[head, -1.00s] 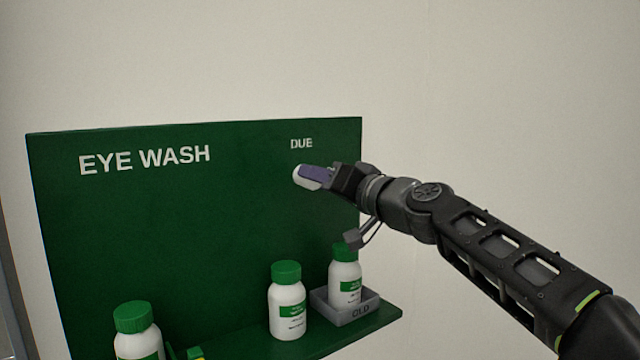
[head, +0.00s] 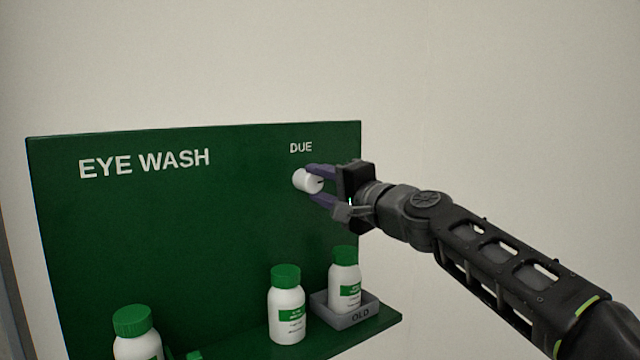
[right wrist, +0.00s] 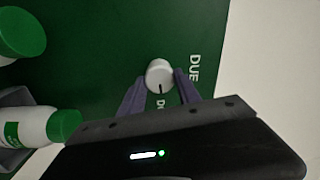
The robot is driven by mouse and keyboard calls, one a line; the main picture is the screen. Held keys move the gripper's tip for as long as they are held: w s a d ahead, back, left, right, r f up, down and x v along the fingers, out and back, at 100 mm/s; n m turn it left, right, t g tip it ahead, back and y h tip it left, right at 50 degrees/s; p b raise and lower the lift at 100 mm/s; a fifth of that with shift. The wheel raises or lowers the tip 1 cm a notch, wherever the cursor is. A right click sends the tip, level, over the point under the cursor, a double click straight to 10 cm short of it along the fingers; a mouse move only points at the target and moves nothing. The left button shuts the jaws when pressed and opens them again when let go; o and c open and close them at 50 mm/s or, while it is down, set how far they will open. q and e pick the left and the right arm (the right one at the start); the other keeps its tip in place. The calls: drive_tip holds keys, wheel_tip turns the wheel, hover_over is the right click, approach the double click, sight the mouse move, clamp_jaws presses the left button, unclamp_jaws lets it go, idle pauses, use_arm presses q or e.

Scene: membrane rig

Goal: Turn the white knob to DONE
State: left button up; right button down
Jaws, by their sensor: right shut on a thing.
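The white knob (head: 305,181) is on the green board, below the word DUE (head: 301,147). My right gripper (head: 318,184) is shut on it, with one purple finger above and one below. In the right wrist view the knob (right wrist: 159,74) sits between the two fingers of the gripper (right wrist: 160,88). Its dark mark points toward a label (right wrist: 161,103) of which only "DO" shows; the gripper body hides the rest. In the head view the mark points right. My left gripper is not in view.
The green board (head: 180,220) reads EYE WASH. On its shelf below stand a white bottle (head: 287,312) with a green cap, another bottle (head: 345,285) in a grey tray (head: 372,308) marked OLD, and a bottle (head: 135,335) at left. Room above the board is clear.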

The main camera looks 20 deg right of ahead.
drive_tip(key=shift+m, duration=0.3)
drive_tip(key=c, duration=0.9)
unclamp_jaws()
drive_tip(key=shift+o, duration=0.2)
drive_tip(key=shift+s+d+f+b, duration=0.15)
drive_tip(key=shift+s+d+b, duration=0.15)
drive_tip(key=shift+s, duration=0.2)
drive_tip(key=b+v, duration=0.2)
drive_tip(key=v, duration=0.4)
drive_tip(key=shift+s, duration=0.35)
